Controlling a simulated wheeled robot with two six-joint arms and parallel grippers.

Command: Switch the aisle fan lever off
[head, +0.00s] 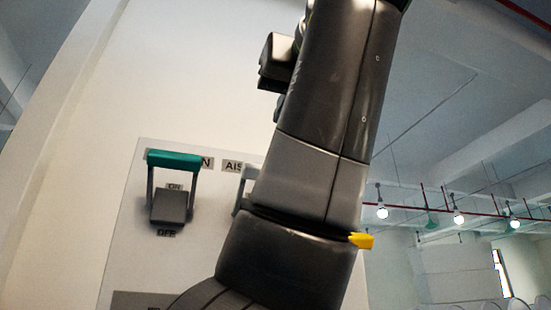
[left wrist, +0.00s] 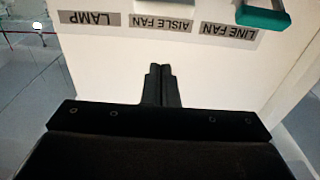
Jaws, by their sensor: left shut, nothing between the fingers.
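The aisle fan lever (head: 241,190) is a pale-handled lever on the wall panel, mostly hidden behind my arm in the head view. In the left wrist view, its label "AISLE FAN" (left wrist: 161,23) appears upside down, with only a sliver of the pale handle at the top edge. My left gripper (left wrist: 160,70) is shut and empty, its fingertips pointing at the panel just short of that label. It looks apart from the handle; the exact gap to the panel is unclear. My right gripper is not in view.
The green-handled line fan lever (head: 174,161) is beside it, its handle up, with ON and OFF marks. It also shows in the left wrist view (left wrist: 263,17). A "LAMP" label (left wrist: 89,19) is on the other side. The hall right of the panel is open.

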